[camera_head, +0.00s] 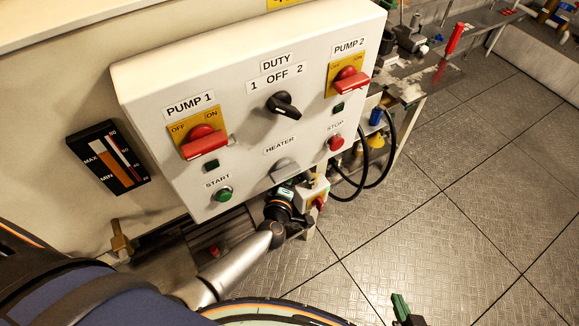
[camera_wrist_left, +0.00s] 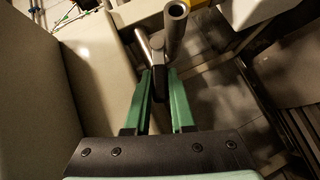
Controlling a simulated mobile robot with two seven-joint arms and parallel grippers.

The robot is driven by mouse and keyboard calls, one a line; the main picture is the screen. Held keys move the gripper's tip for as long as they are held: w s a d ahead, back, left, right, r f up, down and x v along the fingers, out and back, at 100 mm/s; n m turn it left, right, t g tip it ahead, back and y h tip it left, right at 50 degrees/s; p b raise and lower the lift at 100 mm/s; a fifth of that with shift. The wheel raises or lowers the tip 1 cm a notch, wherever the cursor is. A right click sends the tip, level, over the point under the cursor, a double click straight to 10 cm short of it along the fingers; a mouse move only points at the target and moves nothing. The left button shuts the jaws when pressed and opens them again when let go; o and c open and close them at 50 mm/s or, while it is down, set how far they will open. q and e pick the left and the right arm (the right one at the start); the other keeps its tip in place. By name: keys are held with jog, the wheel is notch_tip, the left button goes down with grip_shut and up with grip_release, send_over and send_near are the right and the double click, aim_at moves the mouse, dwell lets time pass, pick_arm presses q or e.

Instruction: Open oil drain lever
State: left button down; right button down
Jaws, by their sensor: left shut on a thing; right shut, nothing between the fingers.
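In the left wrist view, my left gripper (camera_wrist_left: 160,78) has its green fingers on either side of a small dark lever-like piece (camera_wrist_left: 159,88). The piece sits at the base of a metal pipe with an open round end (camera_wrist_left: 176,14). I cannot tell for sure that it is the oil drain lever. My right gripper (camera_head: 401,308) is shut and empty at the bottom edge, over the floor, away from the panel.
An oil level gauge (camera_head: 108,157) is on the wall left of the panel, with a brass fitting (camera_head: 122,244) below it. Black hoses (camera_head: 388,150) hang right of the panel. A bench with a red handle (camera_head: 455,38) stands behind. The tiled floor (camera_head: 480,200) at right is clear.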

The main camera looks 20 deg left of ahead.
pick_arm(q)
jog(key=shift+w+r, duration=0.1)
jog(key=c, duration=0.8)
grip_release()
jog(key=shift+o, duration=0.2)
pick_arm(e)
jog(key=shift+w+r, duration=0.1)
pick_arm(q)
jog(key=shift+d+r, duration=0.1)
pick_arm(e)
jog(key=shift+r, duration=0.1)
